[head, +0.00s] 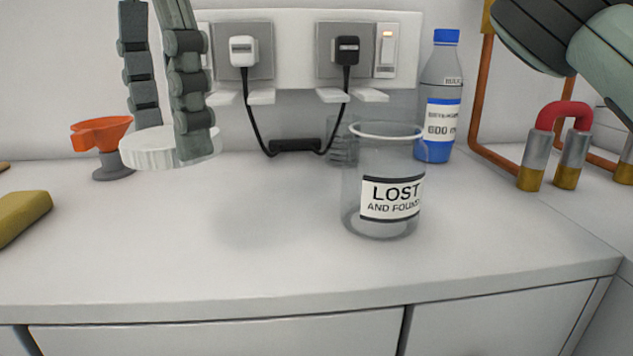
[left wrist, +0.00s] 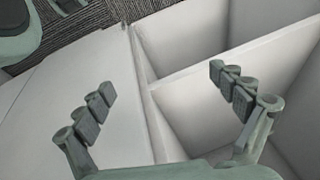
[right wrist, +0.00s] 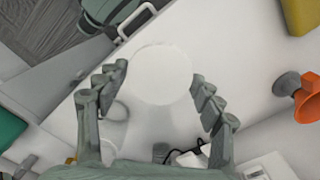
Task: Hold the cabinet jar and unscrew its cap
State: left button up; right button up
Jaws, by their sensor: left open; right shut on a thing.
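The clear cabinet jar (head: 358,215) stands upright on the white counter in the head view, labelled "LOST AND FOUND". Its mouth is open, with no cap on it. The white round cap (head: 143,152) is apart from the jar, up and to its left. My right gripper (head: 168,137) is shut on the cap and holds it above the counter. In the right wrist view the cap (right wrist: 160,72) sits between the fingertips of my right gripper (right wrist: 159,76). My left gripper (left wrist: 161,83) is open and empty in the left wrist view, and does not show in the head view.
A blue-capped bottle (head: 440,95) stands behind the jar. An orange funnel (head: 100,133) is at the left, with a yellow block (head: 20,214) nearer. Plugs with black cables (head: 250,120) hang behind. Open white compartments (left wrist: 200,110) lie beneath my left gripper.

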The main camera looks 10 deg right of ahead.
jog(key=shift+w, duration=0.35)
jog(key=b, duration=0.1)
send_over(302, 230)
notch_tip(302, 230, down, 7)
jog(key=shift+f, duration=0.1)
notch_tip(302, 230, down, 3)
jog(key=shift+b, duration=0.35)
jog(key=shift+f, duration=0.35)
pick_arm(q)
jog(key=v, duration=0.4)
jog(key=shift+w+a+r, duration=0.25)
jog(key=shift+w+a, duration=0.1)
jog(key=shift+w+f, duration=0.1)
pick_arm(e)
jog(key=shift+f, duration=0.2)
pick_arm(q)
jog(key=shift+d+t, duration=0.1)
jog(key=shift+t, duration=0.2)
pick_arm(e)
jog(key=o, duration=1.3)
jog(key=shift+r, duration=0.1)
